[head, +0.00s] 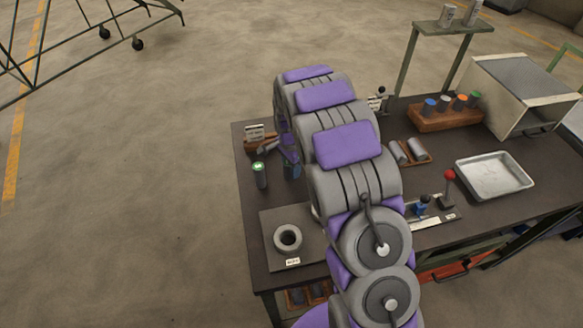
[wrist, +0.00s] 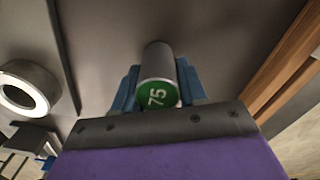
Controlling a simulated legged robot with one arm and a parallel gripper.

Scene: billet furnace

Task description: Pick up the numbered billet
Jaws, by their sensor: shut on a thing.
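The numbered billet (wrist: 155,62) is a grey cylinder with a green end face marked 75, seen in the wrist view. My gripper (wrist: 156,88) is shut on it, with blue jaws at its left and right sides. The green end faces the wrist camera. In the head view my gripper (head: 291,168) is over the left part of the workbench, mostly hidden by my arm. A dark upright cylinder with a green top (head: 260,176) shows just left of it; I cannot tell whether it is the same billet. Contact between the held billet and the bench is unclear.
A grey ring (head: 288,238) sits on a plate at the bench's near left. A wooden rack (head: 262,146) with a label lies behind. A metal tray (head: 470,176), a red-knobbed lever (head: 448,188) and a rack of coloured-top cylinders (head: 440,118) stand at right.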

